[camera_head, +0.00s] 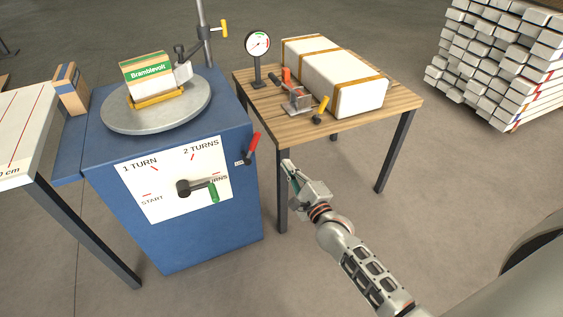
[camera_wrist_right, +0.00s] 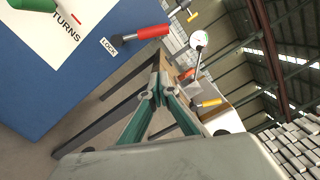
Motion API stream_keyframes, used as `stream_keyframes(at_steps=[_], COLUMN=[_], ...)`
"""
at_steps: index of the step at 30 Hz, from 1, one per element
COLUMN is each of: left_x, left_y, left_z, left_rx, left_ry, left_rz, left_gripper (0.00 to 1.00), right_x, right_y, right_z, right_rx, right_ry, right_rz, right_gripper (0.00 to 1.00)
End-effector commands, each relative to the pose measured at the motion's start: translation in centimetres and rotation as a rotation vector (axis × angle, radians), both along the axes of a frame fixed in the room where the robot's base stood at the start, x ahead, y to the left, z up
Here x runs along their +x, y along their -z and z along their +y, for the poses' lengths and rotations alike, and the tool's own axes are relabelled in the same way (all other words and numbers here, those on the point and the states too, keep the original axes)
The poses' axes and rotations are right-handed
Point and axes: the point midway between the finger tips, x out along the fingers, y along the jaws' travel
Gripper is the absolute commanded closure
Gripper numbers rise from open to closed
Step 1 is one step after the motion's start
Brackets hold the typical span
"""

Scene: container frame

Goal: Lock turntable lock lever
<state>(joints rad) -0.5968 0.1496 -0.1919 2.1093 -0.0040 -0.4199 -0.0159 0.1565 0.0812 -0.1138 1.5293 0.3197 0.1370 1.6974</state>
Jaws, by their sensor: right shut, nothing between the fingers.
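The lock lever (camera_head: 252,147) has a red handle and sits on the right side of the blue turntable cabinet (camera_head: 218,245). In the head view its handle tilts up and to the right. It also shows in the right wrist view (camera_wrist_right: 147,33), next to a small LOCK label (camera_wrist_right: 108,46). My right gripper (camera_head: 286,165) is shut and empty, to the right of the lever and a little below it, apart from it. Its fingers meet in the right wrist view (camera_wrist_right: 157,90). The round turntable (camera_head: 115,118) carries a Bramblevolt box (camera_head: 148,72). My left gripper is not in view.
A green-handled crank (camera_head: 213,192) is on the cabinet's dial panel. A wooden table (camera_head: 398,95) at the right holds a white package (camera_head: 360,97), a gauge (camera_head: 258,44) and a clamp with a yellow handle (camera_head: 322,104). White stacked bars (camera_head: 500,70) stand farther right. Floor around my right arm is clear.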

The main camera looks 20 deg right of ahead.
Motion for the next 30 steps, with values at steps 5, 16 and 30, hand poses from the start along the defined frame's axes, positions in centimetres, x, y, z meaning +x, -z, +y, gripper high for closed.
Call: stream_keyframes(at_steps=[5, 16, 30], left_x=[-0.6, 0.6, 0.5], left_y=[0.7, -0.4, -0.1], left_z=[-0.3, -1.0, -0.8], left_rx=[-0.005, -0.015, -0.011], left_ry=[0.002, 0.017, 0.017], left_rz=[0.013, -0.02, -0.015], left_gripper=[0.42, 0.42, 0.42], right_x=[3.2, 8.5, 8.9], right_y=[0.3, -0.5, -1.8], right_z=[0.2, 1.9, 4.2], right_rx=[0.0, 0.004, -0.001], right_ry=[0.001, -0.001, 0.001], right_rz=[0.004, 0.001, 0.001], right_gripper=[1.0, 1.0, 1.0])
